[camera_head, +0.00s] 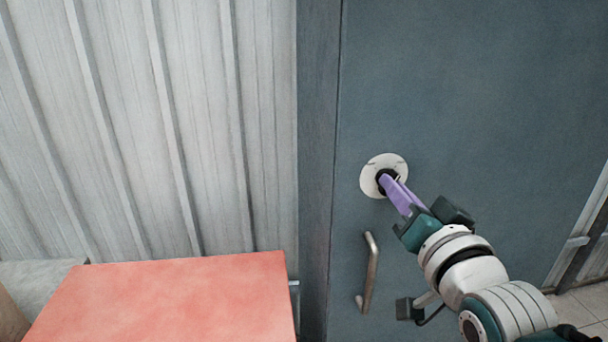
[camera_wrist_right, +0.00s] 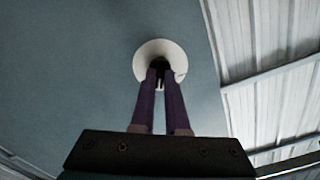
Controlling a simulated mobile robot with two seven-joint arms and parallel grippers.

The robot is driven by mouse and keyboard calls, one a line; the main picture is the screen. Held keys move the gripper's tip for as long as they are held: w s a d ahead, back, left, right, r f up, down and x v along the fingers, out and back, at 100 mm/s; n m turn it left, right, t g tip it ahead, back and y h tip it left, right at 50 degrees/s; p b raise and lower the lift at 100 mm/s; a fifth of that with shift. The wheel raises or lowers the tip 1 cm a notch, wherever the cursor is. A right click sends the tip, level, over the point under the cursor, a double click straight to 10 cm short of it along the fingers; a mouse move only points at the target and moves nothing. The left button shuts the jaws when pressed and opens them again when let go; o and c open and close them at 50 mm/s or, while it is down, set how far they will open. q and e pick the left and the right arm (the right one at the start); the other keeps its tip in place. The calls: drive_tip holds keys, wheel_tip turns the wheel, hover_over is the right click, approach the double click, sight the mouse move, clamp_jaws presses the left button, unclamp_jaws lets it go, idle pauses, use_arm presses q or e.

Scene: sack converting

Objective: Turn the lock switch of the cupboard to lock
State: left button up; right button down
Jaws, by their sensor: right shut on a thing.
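The cupboard (camera_head: 450,90) has a dark blue-grey door. A round white plate with a black lock switch (camera_head: 382,176) at its middle sits on the door. My right gripper (camera_head: 386,182) has purple fingers that reach to the switch and are shut on it. In the right wrist view the fingers meet the dark switch in front of the white plate (camera_wrist_right: 150,48), and they partly hide it. The switch's exact angle is hard to tell. My left gripper is not in view.
A metal bar handle (camera_head: 371,272) is on the door below the plate, close to my right arm. A red-topped surface (camera_head: 170,300) stands at the lower left. A pale corrugated wall (camera_head: 130,120) is left of the cupboard. Tiled floor (camera_head: 585,303) shows at the lower right.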

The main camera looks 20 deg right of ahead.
drive_tip(key=shift+a+n+b, duration=0.1)
drive_tip(key=shift+n+b, duration=0.55)
drive_tip(key=shift+n, duration=6.75)
drive_tip(key=c, duration=0.9)
unclamp_jaws()
